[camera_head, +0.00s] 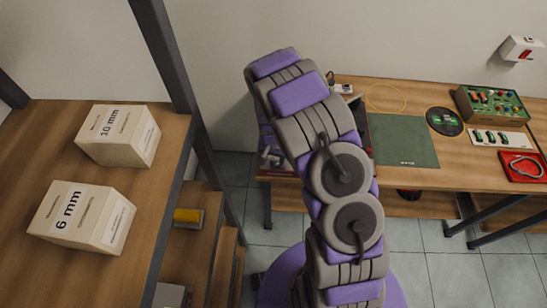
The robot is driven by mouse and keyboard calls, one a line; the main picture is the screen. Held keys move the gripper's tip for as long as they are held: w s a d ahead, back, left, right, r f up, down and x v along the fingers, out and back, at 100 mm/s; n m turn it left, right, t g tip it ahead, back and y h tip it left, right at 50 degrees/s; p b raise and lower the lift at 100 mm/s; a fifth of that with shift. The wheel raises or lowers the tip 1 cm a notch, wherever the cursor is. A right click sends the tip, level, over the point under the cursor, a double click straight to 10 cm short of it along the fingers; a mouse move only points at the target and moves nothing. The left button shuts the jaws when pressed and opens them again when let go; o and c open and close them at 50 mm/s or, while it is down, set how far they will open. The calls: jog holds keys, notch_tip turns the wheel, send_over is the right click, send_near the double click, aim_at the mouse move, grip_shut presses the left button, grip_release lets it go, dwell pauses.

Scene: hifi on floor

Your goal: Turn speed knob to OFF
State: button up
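My grey and purple arm rises through the middle of the view and bends at its top. A further part of it drops behind, largely covered by the nearer links. I cannot make out my gripper or its fingers. No speed knob can be made out. A dark item with a red edge (361,118) shows partly behind my arm on the workbench (450,178); I cannot tell what it is.
A shelf (150,180) at left holds two white boxes, marked 10 mm (112,135) and 6 mm (75,213). The bench carries a green mat (403,141), a green-panelled box (490,103) and a red tray (520,178). Tiled floor (435,270) is open at lower right.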

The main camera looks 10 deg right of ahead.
aim_at(274, 160)
jog(key=shift+r, duration=0.1)
notch_tip(274, 160, up, 17)
jog(key=p, duration=0.1)
dwell(0.6)
dwell(0.4)
